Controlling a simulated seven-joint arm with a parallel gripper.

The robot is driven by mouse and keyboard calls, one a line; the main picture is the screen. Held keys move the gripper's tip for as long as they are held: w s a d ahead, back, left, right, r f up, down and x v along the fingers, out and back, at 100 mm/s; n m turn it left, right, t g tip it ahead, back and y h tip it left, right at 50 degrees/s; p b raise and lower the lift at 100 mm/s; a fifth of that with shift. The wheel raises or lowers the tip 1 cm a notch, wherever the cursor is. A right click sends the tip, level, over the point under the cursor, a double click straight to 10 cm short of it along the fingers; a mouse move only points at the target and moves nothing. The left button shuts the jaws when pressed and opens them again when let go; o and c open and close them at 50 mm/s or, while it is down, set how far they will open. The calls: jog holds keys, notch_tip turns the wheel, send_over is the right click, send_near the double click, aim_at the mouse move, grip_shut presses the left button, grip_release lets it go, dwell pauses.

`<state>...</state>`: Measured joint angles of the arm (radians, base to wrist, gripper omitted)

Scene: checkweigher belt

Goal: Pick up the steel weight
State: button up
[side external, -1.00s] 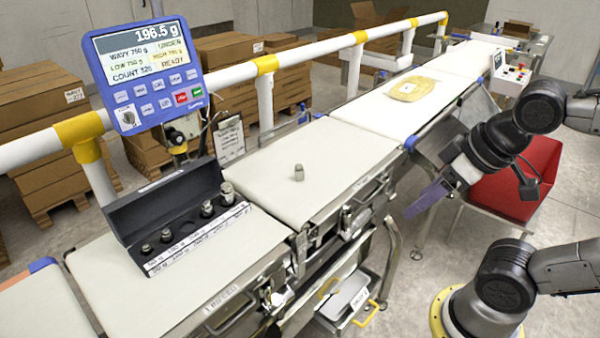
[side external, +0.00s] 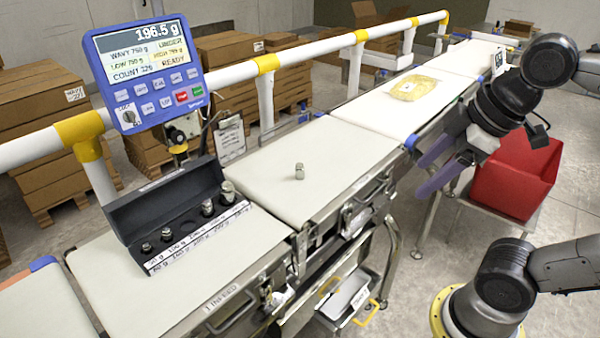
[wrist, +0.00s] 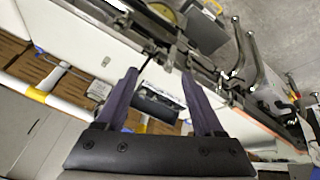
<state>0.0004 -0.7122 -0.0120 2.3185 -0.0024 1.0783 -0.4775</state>
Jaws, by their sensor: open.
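A small steel weight (side external: 299,171) stands upright on the cream weighing belt (side external: 345,148) in the side view. More steel weights (side external: 207,208) stand in a black case (side external: 165,200) with a labelled white strip, to the left of it. My gripper (side external: 422,178) is to the right of the belt, well apart from the lone weight. Its two purple fingers are spread with nothing between them.
A blue display (side external: 150,75) reads 196.5 g behind the belt. A yellowish package (side external: 413,87) lies on the farther belt. A red bin (side external: 515,180) stands right of my gripper. A white and yellow rail (side external: 300,60) runs behind. The belt around the weight is clear.

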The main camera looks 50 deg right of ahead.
jog(key=w+d+r+n+g, duration=0.25)
jog(key=w+r+n, duration=0.65)
jog(key=w+r, duration=0.65)
jog(key=n+g, duration=0.4)
send_over(299, 164)
jog(key=f, duration=3.4)
jog(key=shift+w+d, duration=0.1)
jog(key=shift+w, duration=0.15)
jog(key=shift+s+f, duration=0.2)
jog(key=shift+f, duration=1.1)
jog(key=shift+s+f, duration=0.15)
jog(key=shift+f, duration=1.15)
grip_shut()
